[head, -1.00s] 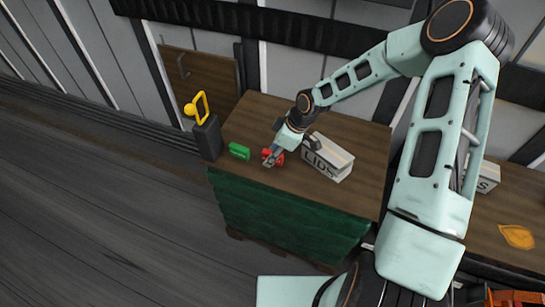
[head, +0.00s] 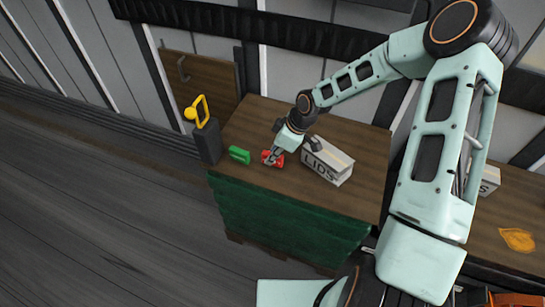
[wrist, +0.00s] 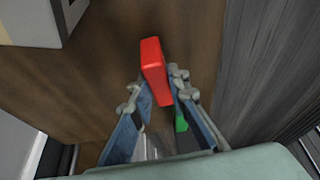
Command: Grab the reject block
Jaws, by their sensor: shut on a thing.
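A red block (head: 278,160), which I take to be the reject block, stands on the brown table top. Any marking on it is too small to read. My gripper (head: 271,155) reaches down to it from above, with its fingers at the block. In the wrist view, the red block (wrist: 153,62) sits between the two fingertips of my gripper (wrist: 157,88), which is shut on it. The block's near end is between the fingers and its far end sticks out beyond them. I cannot tell whether it is clear of the table.
A green block (head: 239,154) lies left of the red one; part of it shows behind a finger in the wrist view (wrist: 181,123). A grey box marked LIDS (head: 327,162) stands close on the right. A dark post with a yellow handle (head: 207,138) is at the table's left edge.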

